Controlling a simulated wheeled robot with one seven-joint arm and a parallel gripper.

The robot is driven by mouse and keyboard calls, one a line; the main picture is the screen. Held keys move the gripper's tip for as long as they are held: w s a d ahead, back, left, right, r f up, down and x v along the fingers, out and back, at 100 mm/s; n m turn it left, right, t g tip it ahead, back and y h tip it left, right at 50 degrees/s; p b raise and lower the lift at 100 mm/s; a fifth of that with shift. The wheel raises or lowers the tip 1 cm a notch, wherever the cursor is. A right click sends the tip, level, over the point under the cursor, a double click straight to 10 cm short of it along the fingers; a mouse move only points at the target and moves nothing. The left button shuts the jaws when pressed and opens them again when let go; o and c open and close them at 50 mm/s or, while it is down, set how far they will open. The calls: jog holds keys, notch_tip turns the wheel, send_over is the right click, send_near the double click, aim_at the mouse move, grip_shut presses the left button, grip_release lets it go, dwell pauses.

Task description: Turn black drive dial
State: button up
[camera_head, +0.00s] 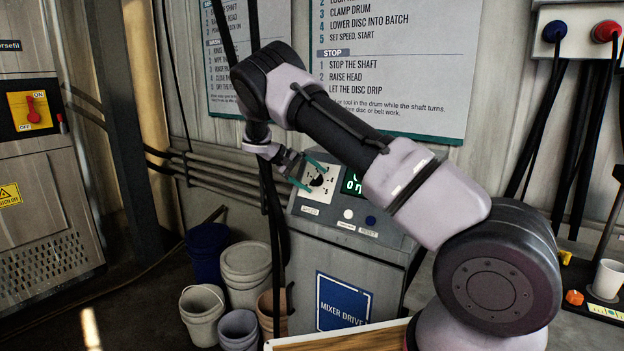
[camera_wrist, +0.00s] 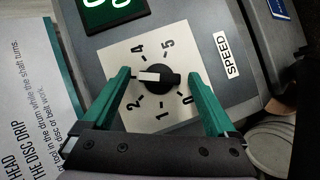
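The black drive dial (camera_wrist: 165,76) sits on a pale square scale plate (camera_wrist: 150,52) marked SPEED. Its white pointer points left in the wrist view, between the 2 and the 4. No numeral shows there; my left finger is close to that spot. My gripper (camera_wrist: 159,74) is open, with one green finger on each side of the dial and a visible gap to it. In the head view the dial (camera_head: 317,181) is on the sloped mixer drive panel, with my gripper (camera_head: 309,174) in front of it and partly covering the plate.
A green-lit display (camera_head: 353,182) is beside the dial, partly hidden by my arm. A white button (camera_head: 348,214) and a dark blue button (camera_head: 370,220) sit lower on the panel. Dark cables hang near the gripper. Several buckets (camera_head: 246,267) stand left of the cabinet.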

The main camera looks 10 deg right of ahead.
jog(key=shift+r, duration=0.1)
jog(key=v, duration=1)
jog(key=shift+a+r, duration=0.2)
jog(key=shift+a, duration=0.05)
jog(key=shift+s+r, duration=0.1)
jog(key=s+d+r+m+y, duration=0.3)
jog(key=s+d+r+y, duration=0.6)
jog(key=s+d+r, duration=0.55)
jog(key=s+r+m+t+y, duration=0.1)
jog(key=s+r+t, duration=0.1)
jog(key=s, duration=1.1)
jog(key=s+r+m+t+y, duration=0.1)
jog(key=s+t, duration=0.3)
jog(key=s, duration=0.9)
jog(key=shift+d+r+y, duration=0.2)
jog(key=shift+r+y, duration=0.5)
